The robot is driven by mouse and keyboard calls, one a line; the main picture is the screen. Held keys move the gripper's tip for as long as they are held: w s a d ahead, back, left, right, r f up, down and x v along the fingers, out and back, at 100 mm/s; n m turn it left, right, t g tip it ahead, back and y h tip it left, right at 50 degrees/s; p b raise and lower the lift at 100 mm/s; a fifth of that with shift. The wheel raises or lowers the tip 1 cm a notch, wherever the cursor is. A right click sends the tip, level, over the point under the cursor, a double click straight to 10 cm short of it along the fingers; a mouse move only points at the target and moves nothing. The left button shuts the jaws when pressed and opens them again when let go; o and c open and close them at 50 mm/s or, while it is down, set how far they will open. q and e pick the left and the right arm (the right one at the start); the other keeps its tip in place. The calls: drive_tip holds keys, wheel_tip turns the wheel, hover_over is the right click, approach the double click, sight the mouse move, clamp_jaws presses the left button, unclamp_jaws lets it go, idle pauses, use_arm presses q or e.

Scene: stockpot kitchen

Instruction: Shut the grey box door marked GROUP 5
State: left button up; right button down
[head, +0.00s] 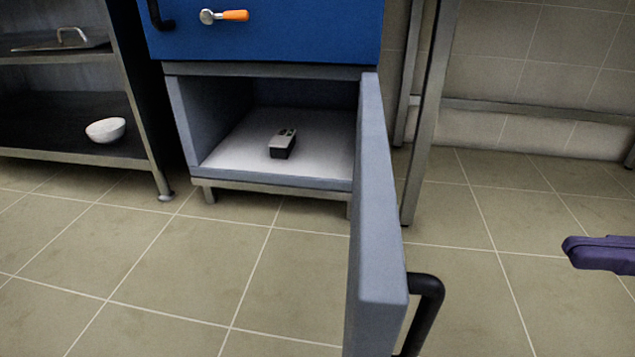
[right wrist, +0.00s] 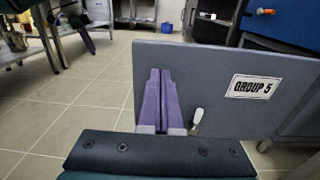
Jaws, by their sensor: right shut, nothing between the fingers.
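The grey box door (head: 372,230) stands wide open, swung out from the right side of the grey box (head: 180,120). In the head view I see it nearly edge-on, with its black handle (head: 428,300) on the right face. In the right wrist view the door's outer face (right wrist: 200,70) shows the label GROUP 5 (right wrist: 255,87). My right gripper (head: 585,252) is at the right edge of the head view, apart from the door on its outer side. Its purple fingers (right wrist: 160,80) are shut and empty, and overlap the door's face in the right wrist view. A purple part resembling my left gripper (right wrist: 87,40) shows small beyond the door.
A small dark and light device (head: 283,143) lies inside the box. A dark shelf with a white bowl (head: 105,130) stands left, a metal table leg (head: 425,130) right. The tiled floor before the box is clear.

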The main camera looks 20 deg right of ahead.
sight(402, 238)
drive_tip(key=b+x, duration=0.1)
drive_tip(key=x, duration=1.2)
drive_tip(key=shift+w+a+r, duration=0.1)
drive_tip(key=shift+w+a, duration=0.05)
drive_tip(key=shift+a, duration=0.2)
